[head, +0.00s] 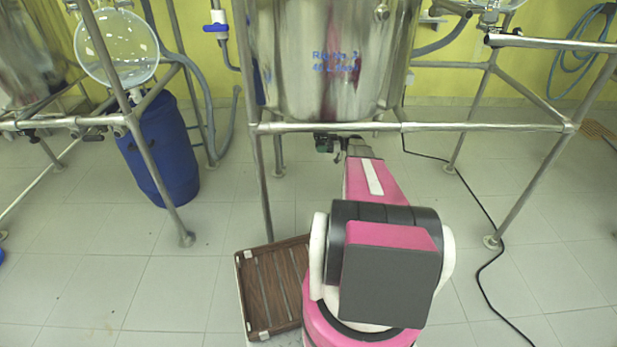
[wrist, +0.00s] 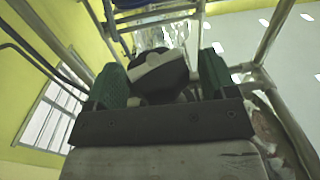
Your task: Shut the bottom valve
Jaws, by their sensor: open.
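The bottom valve (wrist: 158,72) shows in the wrist view as a dark rounded body with a pale, flat, handle-like piece across it. My gripper (wrist: 162,84) is open, with one green finger pad on each side of the valve. I cannot tell whether either pad touches it. In the head view my gripper (head: 338,144) is small and dark, just under the steel reactor vessel (head: 290,60). There the valve is hidden or too small to make out, and my pink arm covers part of the view.
A metal frame rail (head: 480,127) runs in front of the vessel, with legs on both sides. A blue drum (head: 160,150) stands at the left below a glass flask (head: 120,50). A brown slatted platform (head: 272,285) lies beside my arm. A black cable (head: 485,270) crosses the floor at right.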

